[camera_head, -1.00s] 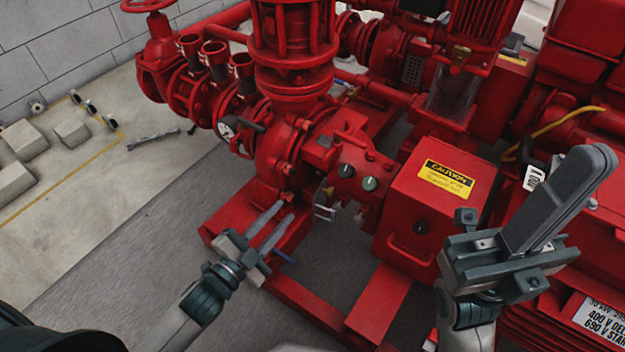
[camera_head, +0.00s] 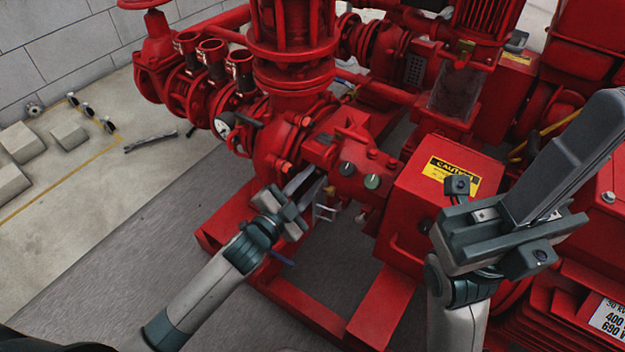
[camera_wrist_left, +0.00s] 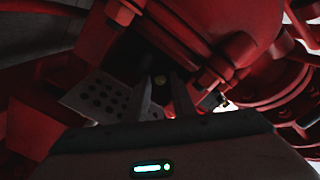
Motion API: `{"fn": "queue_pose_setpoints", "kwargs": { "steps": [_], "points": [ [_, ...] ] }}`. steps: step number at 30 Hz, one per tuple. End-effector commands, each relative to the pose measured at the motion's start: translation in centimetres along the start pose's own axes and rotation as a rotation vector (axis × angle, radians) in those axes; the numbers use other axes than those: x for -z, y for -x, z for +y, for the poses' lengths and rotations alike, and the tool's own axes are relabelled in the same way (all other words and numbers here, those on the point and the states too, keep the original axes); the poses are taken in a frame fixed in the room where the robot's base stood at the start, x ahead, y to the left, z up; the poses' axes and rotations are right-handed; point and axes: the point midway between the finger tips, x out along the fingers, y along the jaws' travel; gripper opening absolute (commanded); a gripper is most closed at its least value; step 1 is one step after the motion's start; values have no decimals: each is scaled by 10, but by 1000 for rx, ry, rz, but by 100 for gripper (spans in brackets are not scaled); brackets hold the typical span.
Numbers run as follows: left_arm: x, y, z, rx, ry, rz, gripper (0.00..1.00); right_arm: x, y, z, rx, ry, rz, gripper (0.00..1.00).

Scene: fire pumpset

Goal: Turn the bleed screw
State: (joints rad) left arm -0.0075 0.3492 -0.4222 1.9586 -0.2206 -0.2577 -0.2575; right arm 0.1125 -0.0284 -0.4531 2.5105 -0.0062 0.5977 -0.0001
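I cannot make out the screw there. My right gripper (camera_head: 600,115) is raised at the right, its long dark fingers together and nothing visible between them.
A red control box (camera_head: 435,205) with a yellow caution label stands right of the left gripper. Red base rails (camera_head: 310,305) run below. Open floor (camera_head: 130,220) lies to the left.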

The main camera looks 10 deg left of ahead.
Motion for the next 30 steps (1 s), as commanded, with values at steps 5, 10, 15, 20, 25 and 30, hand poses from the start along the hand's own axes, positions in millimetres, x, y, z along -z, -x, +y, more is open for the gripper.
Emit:
{"fn": "queue_pose_setpoints", "kwargs": {
  "steps": [5,10,15,20,25,30],
  "points": [
    [0,-3,0,0,0,1,23,-1,0,-2,3,-6,-1,0],
    [0,-2,0,0,0,1,23,-1,0,-2,4,-5,0,0],
    [0,-2,0,0,0,1,0,0,0,-1,4,-1,0,0],
    [1,-2,0,0,3,0,0,0,0,0,3,2,-1,0],
    [2,-2,-1,0,27,0,0,1,-3,2,2,8,3,0],
    [2,-2,-2,-1,85,-2,0,4,0,8,0,30,-25,0]
  ]
}}
